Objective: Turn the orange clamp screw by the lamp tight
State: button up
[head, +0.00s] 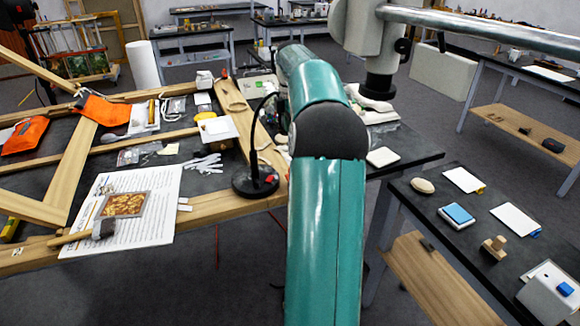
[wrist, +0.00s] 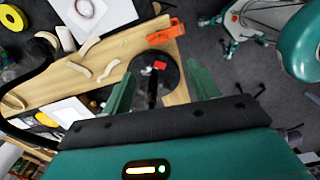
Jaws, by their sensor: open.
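The orange clamp (wrist: 166,32) shows in the wrist view at the edge of a wooden beam, just above the lamp's round base. I cannot make out its screw separately from its body. The black desk lamp (wrist: 172,84) has a round base with a red switch; in the head view the lamp (head: 256,182) stands on the beam left of my arm. My gripper (wrist: 160,72) is open and empty, its two green fingers on either side of the lamp base in the picture. The clamp is apart from the fingertips. In the head view I can make out neither clamp nor gripper.
The wooden frame (head: 210,208) lies on a dark table with a printed sheet (head: 128,228), a hammer (head: 85,233) and orange pouches (head: 103,108). A side table (head: 430,215) with small blocks stands right. A large stand-mounted instrument (head: 380,45) rises behind my arm.

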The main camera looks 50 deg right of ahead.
notch_tip(320, 180, down, 14)
jog(key=shift+w+r, duration=0.1)
dwell(0.4)
jog(key=shift+d, duration=0.1)
jog(key=c, duration=1)
